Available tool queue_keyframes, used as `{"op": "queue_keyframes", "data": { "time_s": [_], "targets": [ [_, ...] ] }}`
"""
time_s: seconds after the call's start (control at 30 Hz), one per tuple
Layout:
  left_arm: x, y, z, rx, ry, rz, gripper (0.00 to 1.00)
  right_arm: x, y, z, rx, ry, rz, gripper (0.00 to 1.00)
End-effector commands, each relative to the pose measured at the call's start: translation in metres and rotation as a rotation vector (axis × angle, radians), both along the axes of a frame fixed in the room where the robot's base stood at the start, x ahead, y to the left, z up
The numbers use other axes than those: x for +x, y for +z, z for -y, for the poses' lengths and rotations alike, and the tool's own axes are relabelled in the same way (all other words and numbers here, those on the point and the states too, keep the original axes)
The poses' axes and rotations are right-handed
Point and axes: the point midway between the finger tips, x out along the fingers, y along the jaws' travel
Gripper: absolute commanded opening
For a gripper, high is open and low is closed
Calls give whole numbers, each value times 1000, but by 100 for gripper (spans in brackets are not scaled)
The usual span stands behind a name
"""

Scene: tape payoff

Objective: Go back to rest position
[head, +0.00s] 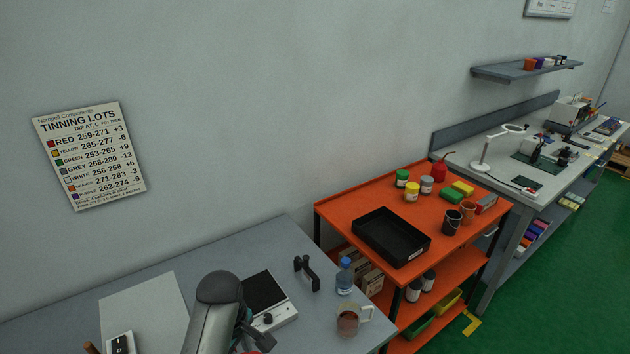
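One of my own arm links, pale grey with a dark rounded cap, rises from the bottom edge of the head view over the grey table (247,243). I cannot tell which arm it belongs to. A small black stand (307,273) is upright on the table to the right of the link. A flat device with a black top and a knob (266,294) lies right beside the link in the picture, partly covered by it.
A blue-capped bottle (345,278) and a glass mug (348,319) stand near the table's right edge. An orange cart (345,202) with a black tray (391,236) stands beyond. A white board (146,308) lies left. A workbench (463,155) is far right.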

Motion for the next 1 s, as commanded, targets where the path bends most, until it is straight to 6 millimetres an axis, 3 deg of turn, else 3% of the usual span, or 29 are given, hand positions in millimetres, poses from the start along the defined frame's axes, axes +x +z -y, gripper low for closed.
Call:
{"op": "queue_keyframes", "data": {
  "time_s": [0.1, 0.2, 0.5, 1.0],
  "targets": [
    [-26, -5, -10, 23, -146, 28, 44, 32, 2, -2, 5, 0, 51, 97],
    [-52, -6, -17, 47, -307, 55, 44, 46, 3, -2, 6, 0, 73, 97],
    [-130, 17, -22, 134, -835, 138, 44, 12, 0, -1, 1, 0, 18, 97],
    [-193, 63, -11, 207, -1300, 214, 44, 19, 1, -1, 3, 0, 30, 97]
  ]
}}
